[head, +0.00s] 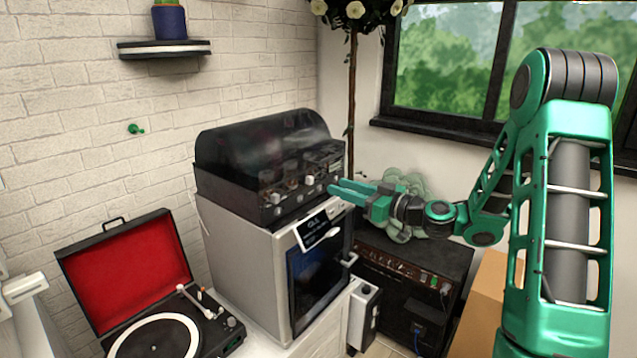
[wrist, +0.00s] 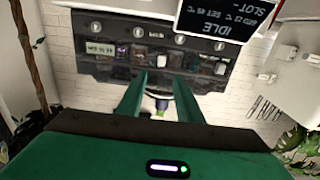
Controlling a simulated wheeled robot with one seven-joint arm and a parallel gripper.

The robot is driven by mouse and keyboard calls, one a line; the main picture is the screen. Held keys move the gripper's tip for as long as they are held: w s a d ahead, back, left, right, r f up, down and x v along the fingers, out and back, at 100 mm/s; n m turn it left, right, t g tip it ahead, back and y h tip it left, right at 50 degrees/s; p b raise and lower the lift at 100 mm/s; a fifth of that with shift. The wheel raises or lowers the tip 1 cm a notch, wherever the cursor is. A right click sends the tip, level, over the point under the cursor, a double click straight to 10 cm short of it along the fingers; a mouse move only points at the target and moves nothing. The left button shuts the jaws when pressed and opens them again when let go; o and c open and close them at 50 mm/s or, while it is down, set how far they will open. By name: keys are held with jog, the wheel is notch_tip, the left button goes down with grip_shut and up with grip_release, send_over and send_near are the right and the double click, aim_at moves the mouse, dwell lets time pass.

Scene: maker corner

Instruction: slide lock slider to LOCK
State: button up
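My gripper (head: 342,189) is open, with its two green fingers apart and nothing between them. In the head view it hangs in front of the dark-hooded machine (head: 262,155), near its right front. In the wrist view the fingers (wrist: 162,78) point at this machine's control panel (wrist: 118,48), which appears upside down. A small black display (wrist: 218,20) there reads IDLE and SLOT; it also shows in the head view (head: 319,222). I see several pale knobs on the panel, but cannot tell a lock slider or a LOCK mark apart.
The hooded machine stands on a grey cabinet (head: 250,262) with a dark glass door. A dark amplifier-like box (head: 405,270) is right of it, and a red-lined record player (head: 130,260) is left. A tree trunk (head: 351,100) stands behind. Space below my gripper is tight.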

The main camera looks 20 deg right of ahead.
aim_at(313, 178)
jog(key=x, duration=0.9)
